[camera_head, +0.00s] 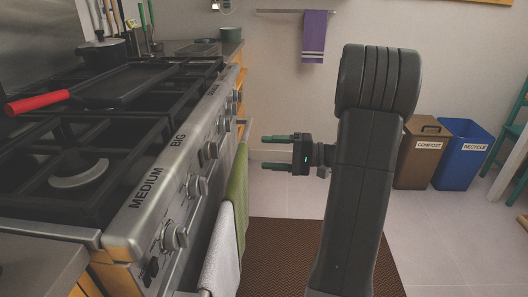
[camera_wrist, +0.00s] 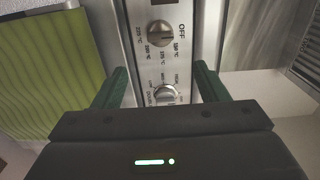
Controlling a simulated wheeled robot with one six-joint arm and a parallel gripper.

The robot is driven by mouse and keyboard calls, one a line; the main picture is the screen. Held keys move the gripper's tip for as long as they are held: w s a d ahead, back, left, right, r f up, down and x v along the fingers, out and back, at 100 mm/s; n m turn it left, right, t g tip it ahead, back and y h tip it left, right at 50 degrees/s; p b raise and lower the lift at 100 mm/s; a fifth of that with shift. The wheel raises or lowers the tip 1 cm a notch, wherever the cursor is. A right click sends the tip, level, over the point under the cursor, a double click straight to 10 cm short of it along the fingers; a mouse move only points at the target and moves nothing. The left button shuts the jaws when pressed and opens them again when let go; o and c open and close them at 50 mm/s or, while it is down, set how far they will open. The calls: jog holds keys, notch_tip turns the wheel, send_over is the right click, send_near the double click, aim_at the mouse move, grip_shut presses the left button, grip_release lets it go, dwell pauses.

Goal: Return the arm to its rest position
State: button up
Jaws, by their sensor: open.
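My gripper (camera_head: 270,152) is at the middle of the head view, pointing left toward the stove front, with its green fingers apart and nothing between them. My dark grey arm (camera_head: 362,170) stands upright to its right. In the wrist view my gripper (camera_wrist: 160,95) has its two green fingers spread wide. Between them, beyond the fingertips, shows the stove's control panel (camera_wrist: 188,20) with knobs (camera_wrist: 160,34). The gripper looks apart from the panel, with a gap in the head view.
The stove (camera_head: 150,190) fills the left, with a red-handled pan (camera_head: 115,86) on top. Green (camera_head: 238,190) and white (camera_head: 218,258) towels hang on its front. A brown compost bin (camera_head: 421,155) and blue recycle bin (camera_head: 462,155) stand behind right. Open floor lies around the brown mat (camera_head: 275,250).

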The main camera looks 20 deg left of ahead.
jog(key=b+x, duration=0.2)
jog(key=x, duration=1.2)
jog(key=shift+w+b, duration=0.1)
jog(key=shift+b, duration=0.2)
